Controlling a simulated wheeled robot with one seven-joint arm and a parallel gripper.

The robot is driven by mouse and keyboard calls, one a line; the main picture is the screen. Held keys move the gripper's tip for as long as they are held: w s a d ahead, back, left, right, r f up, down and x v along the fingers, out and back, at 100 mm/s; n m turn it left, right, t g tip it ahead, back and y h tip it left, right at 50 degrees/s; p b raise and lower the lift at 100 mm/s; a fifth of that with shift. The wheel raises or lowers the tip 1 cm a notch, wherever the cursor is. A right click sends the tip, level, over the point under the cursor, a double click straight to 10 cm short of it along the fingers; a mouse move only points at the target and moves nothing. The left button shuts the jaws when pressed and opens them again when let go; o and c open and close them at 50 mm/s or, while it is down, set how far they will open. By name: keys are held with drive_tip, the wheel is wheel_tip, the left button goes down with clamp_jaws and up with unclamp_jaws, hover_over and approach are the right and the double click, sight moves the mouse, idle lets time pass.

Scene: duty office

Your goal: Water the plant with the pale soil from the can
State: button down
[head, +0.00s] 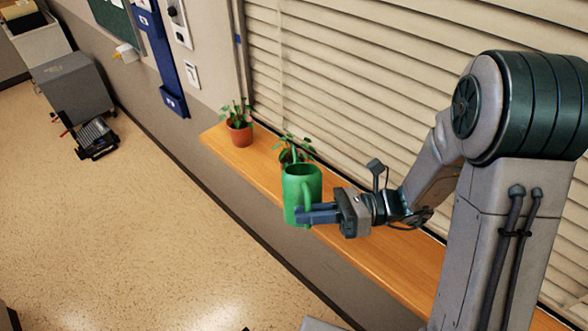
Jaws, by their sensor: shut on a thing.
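The green watering can (297,188) is in the middle of the head view, and its open top shows. My gripper (304,213) is shut on the can at its handle side. The can looks roughly upright, in front of the wooden sill. One potted plant (237,128) stands at the sill's far left end in a terracotta pot. A second plant (291,150) is right behind the can, which hides most of its pot. The soil colour of either plant is too small or hidden to tell.
The wooden sill (375,255) runs along the wall under closed blinds (350,75). My arm crosses above its right part. A grey cabinet (72,86) and a dark device (96,138) stand at the far left. The speckled floor (130,230) is clear at left.

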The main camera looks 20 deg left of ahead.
wheel_tip(320, 180, down, 2)
drive_tip(key=n+b, duration=0.1)
drive_tip(key=b, duration=0.2)
drive_tip(key=shift+w+f, duration=0.1)
wheel_tip(320, 180, down, 6)
drive_tip(key=n+b, duration=0.2)
drive_tip(key=b, duration=0.2)
drive_tip(key=n+b, duration=0.1)
drive_tip(key=b, duration=0.3)
drive_tip(key=shift+w+a+r+n, duration=0.1)
drive_tip(key=shift+a+r+n, duration=0.1)
drive_tip(key=shift+n, duration=0.2)
drive_tip(key=shift+r, duration=0.15)
wheel_tip(320, 180, up, 5)
drive_tip(key=p, duration=0.4)
drive_tip(key=shift+p, duration=0.35)
drive_tip(key=shift+d, duration=0.15)
